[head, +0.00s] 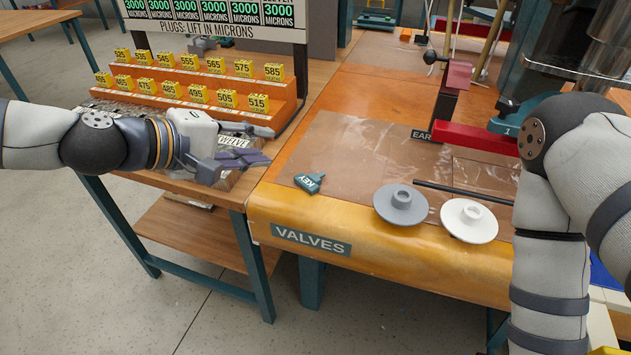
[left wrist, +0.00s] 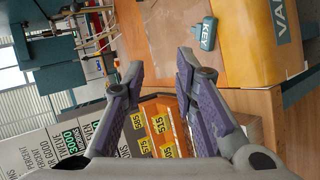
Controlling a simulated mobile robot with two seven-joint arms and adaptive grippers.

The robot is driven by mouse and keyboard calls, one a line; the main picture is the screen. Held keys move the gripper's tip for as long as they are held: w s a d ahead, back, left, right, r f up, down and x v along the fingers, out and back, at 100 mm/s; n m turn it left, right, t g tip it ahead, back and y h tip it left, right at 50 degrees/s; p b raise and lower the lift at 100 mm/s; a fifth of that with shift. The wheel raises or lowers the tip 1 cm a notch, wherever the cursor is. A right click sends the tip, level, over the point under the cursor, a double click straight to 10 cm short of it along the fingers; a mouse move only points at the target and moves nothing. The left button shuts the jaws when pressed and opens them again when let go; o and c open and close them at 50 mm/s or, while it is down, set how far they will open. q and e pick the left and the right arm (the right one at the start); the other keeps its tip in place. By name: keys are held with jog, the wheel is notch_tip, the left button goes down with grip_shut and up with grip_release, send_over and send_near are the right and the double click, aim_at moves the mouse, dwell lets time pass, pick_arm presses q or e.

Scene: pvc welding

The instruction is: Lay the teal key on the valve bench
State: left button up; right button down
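The teal key (head: 309,183), with "KEY" in white letters, lies on the valve bench (head: 340,150) near its front left corner. In the left wrist view the key (left wrist: 203,34) shows at the top, beyond the fingertips and apart from them. The bench's "VALVES" label (head: 311,240) is on its rounded yellow front edge. My left gripper (head: 252,145) is open and empty, left of the key, over the neighbouring plug table. Its spread purple-padded fingers (left wrist: 160,66) have nothing between them. My right gripper is out of view; only my right arm shows.
A grey disc (head: 400,204) and a white disc (head: 469,220) sit right of the key, with a dark rod (head: 462,192) behind them. A stepped orange rack (head: 200,90) of yellow numbered plugs stands behind my left gripper. A red bar (head: 475,137) is farther back.

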pick_arm(q)
jog(key=shift+s+a+f, duration=0.1)
jog(key=shift+a+f, duration=0.05)
jog(key=shift+f, duration=0.2)
jog(key=s+f+m+g+y, duration=0.1)
jog(key=s+f+g+y, duration=0.15)
jog(key=s+f, duration=0.55)
jog(key=s+f+m+g+y, duration=0.1)
jog(key=s+f+g, duration=0.2)
jog(key=s+f, duration=0.55)
jog(key=s+a+f+m+g+y, duration=0.2)
jog(key=s+a+f, duration=0.4)
jog(key=s, duration=0.4)
jog(key=s+a+f+m+g+y, duration=0.2)
jog(key=s+a+f+m+y, duration=0.1)
jog(key=s, duration=0.7)
notch_tip(320, 180, down, 3)
jog(key=a+m, duration=0.1)
jog(key=a, duration=0.1)
jog(key=shift+s+a+f, duration=0.15)
jog(key=shift+s+a, duration=0.05)
jog(key=shift+a, duration=0.15)
jog(key=shift+w+y, duration=0.1)
jog(key=shift+y, duration=0.15)
